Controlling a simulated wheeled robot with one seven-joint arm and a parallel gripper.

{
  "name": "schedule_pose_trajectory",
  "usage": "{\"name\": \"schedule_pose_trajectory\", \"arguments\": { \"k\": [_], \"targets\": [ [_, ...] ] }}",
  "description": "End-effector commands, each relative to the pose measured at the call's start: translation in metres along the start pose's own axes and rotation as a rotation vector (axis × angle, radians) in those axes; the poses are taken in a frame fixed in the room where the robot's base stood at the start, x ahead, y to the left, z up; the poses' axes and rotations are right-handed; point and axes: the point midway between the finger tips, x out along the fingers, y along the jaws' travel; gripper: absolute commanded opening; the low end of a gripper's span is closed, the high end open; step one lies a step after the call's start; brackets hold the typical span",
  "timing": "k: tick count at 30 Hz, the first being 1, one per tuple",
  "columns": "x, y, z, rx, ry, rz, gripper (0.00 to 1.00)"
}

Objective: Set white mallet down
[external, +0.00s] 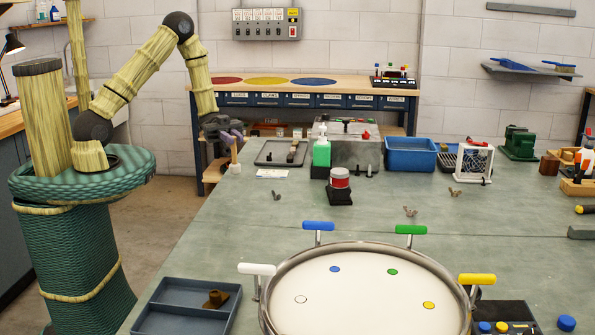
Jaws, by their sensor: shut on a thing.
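The white mallet (235,169) has a white head and a thin wooden handle. It hangs head down, nearly upright, at the far left edge of the bench in the external view.
A dark flat tray (264,160) lies just right of the mallet. A divided grey tray (160,324) is at the front left. The bench middle (260,220) is largely clear.

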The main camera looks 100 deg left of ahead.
Motion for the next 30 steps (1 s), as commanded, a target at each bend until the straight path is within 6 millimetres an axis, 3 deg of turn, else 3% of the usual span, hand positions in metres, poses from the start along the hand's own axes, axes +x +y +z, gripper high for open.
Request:
{"name": "schedule_pose_trajectory", "arguments": {
  "k": [6, 19, 30],
  "targets": [
    [0.000, 0.000, 0.034, -0.004, 0.001, 0.000, 0.00],
    [0.000, 0.000, 0.042, -0.001, 0.000, 0.000, 0.00],
    [0.000, 0.000, 0.079, 0.000, 0.001, 0.000, 0.00]
  ]
}}
